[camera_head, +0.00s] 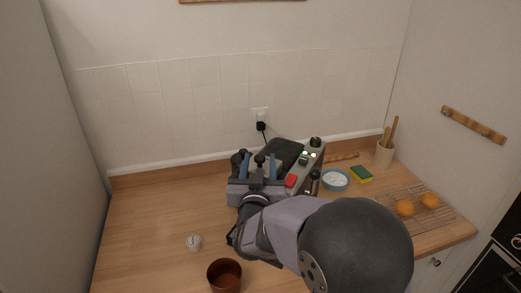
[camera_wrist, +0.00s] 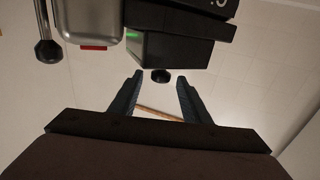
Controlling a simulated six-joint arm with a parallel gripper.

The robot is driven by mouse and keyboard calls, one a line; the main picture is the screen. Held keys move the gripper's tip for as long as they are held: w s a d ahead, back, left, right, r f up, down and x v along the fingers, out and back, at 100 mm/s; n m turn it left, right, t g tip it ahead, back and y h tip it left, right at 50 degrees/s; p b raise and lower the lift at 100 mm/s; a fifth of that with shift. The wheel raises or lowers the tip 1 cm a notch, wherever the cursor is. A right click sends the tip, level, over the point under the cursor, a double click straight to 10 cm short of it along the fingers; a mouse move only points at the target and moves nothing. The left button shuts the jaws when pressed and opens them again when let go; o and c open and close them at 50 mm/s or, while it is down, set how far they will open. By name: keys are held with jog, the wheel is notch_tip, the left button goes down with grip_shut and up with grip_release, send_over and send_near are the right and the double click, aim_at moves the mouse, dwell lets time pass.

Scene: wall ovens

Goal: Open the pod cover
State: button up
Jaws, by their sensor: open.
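The coffee machine (camera_head: 313,166) stands on the counter near the back wall, with a dark top, green lights and a red part. It fills the top of the wrist view as a black block (camera_wrist: 175,50) beside a metal box. My gripper (camera_head: 260,165) is in front of the machine, partly covering it. In the wrist view my gripper (camera_wrist: 159,77) is open and empty, with a small black knob (camera_wrist: 160,76) seen between its fingertips. I cannot tell whether the fingers touch it. The pod cover cannot be clearly told apart. A small pod (camera_head: 194,242) sits on the counter at left.
A brown cup (camera_head: 224,275) stands at the front. A blue bowl (camera_head: 335,180), a sponge (camera_head: 361,174), a utensil holder (camera_head: 384,154) and a rack (camera_head: 420,208) with oranges are at right. A plug (camera_head: 261,127) is in the wall. The left counter is mostly free.

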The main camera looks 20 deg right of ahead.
jog(key=shift+p+x, duration=1.3)
jog(key=shift+x, duration=1.95)
grip_shut()
